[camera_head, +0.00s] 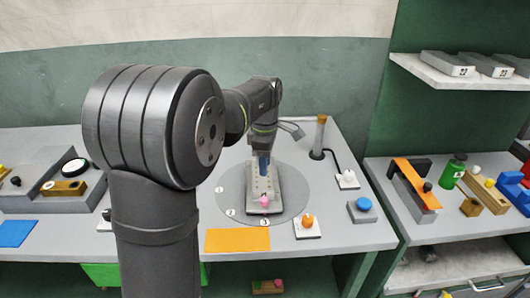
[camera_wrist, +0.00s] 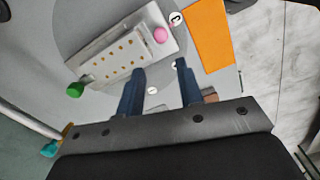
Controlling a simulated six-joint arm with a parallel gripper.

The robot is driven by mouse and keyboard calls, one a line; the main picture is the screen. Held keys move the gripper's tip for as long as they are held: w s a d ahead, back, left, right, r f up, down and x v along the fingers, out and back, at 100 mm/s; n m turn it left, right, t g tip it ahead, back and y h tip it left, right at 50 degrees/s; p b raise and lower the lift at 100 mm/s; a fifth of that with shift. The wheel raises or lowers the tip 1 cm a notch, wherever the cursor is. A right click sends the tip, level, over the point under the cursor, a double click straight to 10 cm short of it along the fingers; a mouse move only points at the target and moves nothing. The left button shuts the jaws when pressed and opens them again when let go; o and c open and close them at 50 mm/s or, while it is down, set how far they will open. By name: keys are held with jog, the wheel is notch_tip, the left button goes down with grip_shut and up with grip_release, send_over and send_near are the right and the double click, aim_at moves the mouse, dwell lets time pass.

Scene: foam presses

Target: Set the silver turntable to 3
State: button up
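The silver turntable (camera_head: 292,202) is a flat grey disc on the table, with white number labels 1 (camera_head: 219,189), 2 (camera_head: 231,212) and 3 (camera_head: 265,222) around its front left edge. A metal plate (camera_wrist: 118,52) with rows of small holes lies across it. A pink knob (camera_head: 264,201) sits at the plate's front end, close to label 3; a green knob (camera_wrist: 76,89) shows at the other end in the wrist view. My gripper (camera_wrist: 160,67) is open and empty, its blue fingers pointing down above the disc beside the plate. Whether they touch anything, I cannot tell.
An orange mat (camera_head: 237,240) lies in front of the disc. To the right are an orange knob on a white base (camera_head: 308,226), a blue button (camera_head: 363,205) and an upright post (camera_head: 319,137). My arm hides part of the table's left side.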

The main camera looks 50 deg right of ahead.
aim_at(265, 199)
notch_tip(265, 199, up, 3)
jog(key=shift+r, duration=0.2)
dwell(0.5)
notch_tip(265, 199, down, 18)
jog(key=shift+r, duration=0.25)
dwell(0.4)
